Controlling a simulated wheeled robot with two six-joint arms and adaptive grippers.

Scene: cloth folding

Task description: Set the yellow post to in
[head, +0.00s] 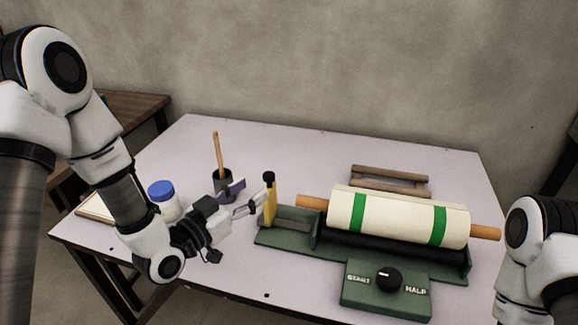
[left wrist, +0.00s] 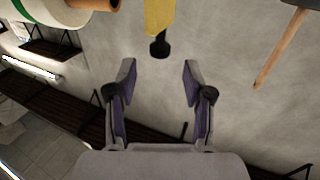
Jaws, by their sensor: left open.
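The yellow post (head: 270,205) with a black knob stands upright at the left end of the green base (head: 297,214). My left gripper (head: 243,198) is open just left of the post, its fingers pointing towards it. In the left wrist view, the post (left wrist: 159,16) shows at the top middle, beyond the two open fingertips (left wrist: 158,78), with nothing between them. The cream roll (head: 400,216) with green bands lies on the base to the right of the post. My right arm shows at the right edge, but its gripper is out of view.
A dark cup (head: 223,182) with a wooden stick stands behind my left gripper. A jar with a blue lid (head: 161,190) stands to the left. A black dial (head: 389,279) sits on the base's front panel. A wooden frame (head: 391,172) lies behind the roll.

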